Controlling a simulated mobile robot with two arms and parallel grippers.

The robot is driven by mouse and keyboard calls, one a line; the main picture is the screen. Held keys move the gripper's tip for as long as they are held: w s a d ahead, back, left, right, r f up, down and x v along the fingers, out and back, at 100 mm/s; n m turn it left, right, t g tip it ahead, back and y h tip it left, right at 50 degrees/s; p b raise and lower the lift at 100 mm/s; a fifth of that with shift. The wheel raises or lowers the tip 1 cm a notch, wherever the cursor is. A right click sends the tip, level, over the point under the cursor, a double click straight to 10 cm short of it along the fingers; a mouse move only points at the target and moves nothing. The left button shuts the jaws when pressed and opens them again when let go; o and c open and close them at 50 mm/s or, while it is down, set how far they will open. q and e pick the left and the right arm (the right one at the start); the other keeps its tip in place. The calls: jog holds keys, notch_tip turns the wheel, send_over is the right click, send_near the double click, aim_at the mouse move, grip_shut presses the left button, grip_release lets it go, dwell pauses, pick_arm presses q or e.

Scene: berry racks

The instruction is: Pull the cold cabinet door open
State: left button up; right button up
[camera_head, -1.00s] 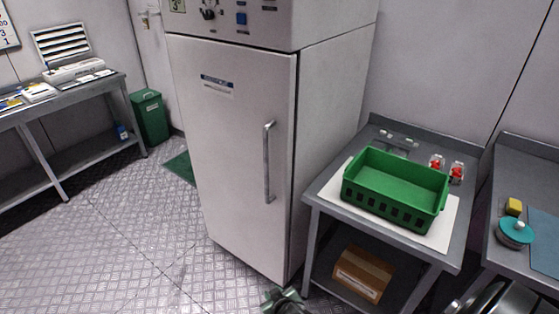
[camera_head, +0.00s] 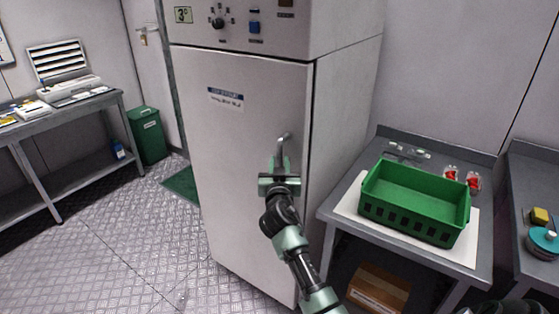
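The cold cabinet (camera_head: 345,110) stands in the middle of the view. Its pale grey door (camera_head: 235,150) is closed, flush with the cabinet front. The vertical metal handle (camera_head: 285,140) is near the door's right edge; only its top shows, and the rest is hidden behind my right gripper and arm. My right gripper (camera_head: 280,168) is raised in front of the door, right at the handle. I cannot tell whether its fingers are around the handle or shut on it. My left gripper is not in view.
A grey table (camera_head: 333,205) right of the cabinet holds a green crate (camera_head: 412,222) on a white sheet, with a cardboard box (camera_head: 378,288) below. A green bin (camera_head: 148,135) and a bench (camera_head: 60,115) stand at the left. The floor (camera_head: 130,235) left of the cabinet is clear.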

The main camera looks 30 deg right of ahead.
jog(key=shift+w+d, duration=0.4)
jog(key=shift+w, duration=0.15)
grip_shut()
dwell(1.1)
